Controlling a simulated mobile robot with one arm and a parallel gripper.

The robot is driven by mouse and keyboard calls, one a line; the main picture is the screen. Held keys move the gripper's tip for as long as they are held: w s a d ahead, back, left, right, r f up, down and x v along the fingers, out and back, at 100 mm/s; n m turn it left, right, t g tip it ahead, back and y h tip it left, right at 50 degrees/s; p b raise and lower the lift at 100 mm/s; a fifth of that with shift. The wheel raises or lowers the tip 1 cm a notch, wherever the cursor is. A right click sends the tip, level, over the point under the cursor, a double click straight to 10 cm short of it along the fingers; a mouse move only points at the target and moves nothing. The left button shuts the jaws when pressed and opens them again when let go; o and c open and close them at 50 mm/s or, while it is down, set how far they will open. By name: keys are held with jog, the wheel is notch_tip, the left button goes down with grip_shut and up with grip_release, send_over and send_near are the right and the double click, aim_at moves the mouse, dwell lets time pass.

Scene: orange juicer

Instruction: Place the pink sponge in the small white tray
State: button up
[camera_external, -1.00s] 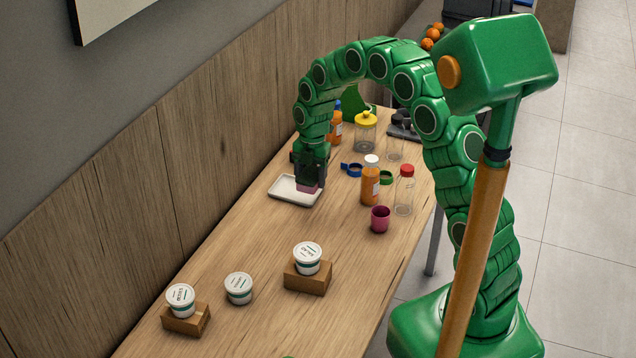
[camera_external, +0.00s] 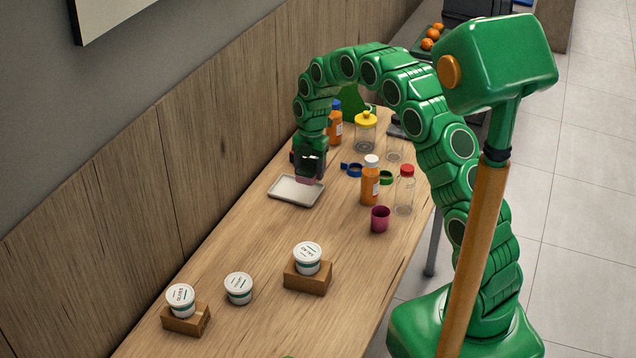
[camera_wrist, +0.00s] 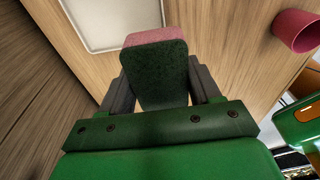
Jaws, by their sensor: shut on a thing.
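The pink sponge (camera_external: 306,181) shows under my gripper (camera_external: 308,172) in the external view. In the wrist view the sponge (camera_wrist: 152,36) has a pink face and a dark green face, and my gripper (camera_wrist: 158,90) is shut on its sides. The small white tray (camera_external: 287,198) lies flat and empty on the table near the wall. The sponge is at the tray's far right edge in the external view; I cannot tell whether it touches the tray. The tray (camera_wrist: 112,44) appears just beyond the sponge in the wrist view.
A magenta cup (camera_external: 380,219), an orange bottle (camera_external: 370,186), a red-capped clear bottle (camera_external: 404,192) and blue (camera_external: 351,170) and green rings stand right of the tray. White tubs, two on wooden blocks (camera_external: 307,281), are nearer. The table between is clear.

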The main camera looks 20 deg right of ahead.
send_over(296, 192)
jog(key=f, duration=0.6)
jog(key=shift+s+d, duration=0.25)
jog(key=shift+d, duration=0.05)
jog(key=shift+w+a+f, duration=0.15)
jog(key=shift+w+f, duration=0.3)
jog(key=shift+f, duration=1.55)
jog(key=shift+f, duration=0.15)
jog(key=o, duration=1)
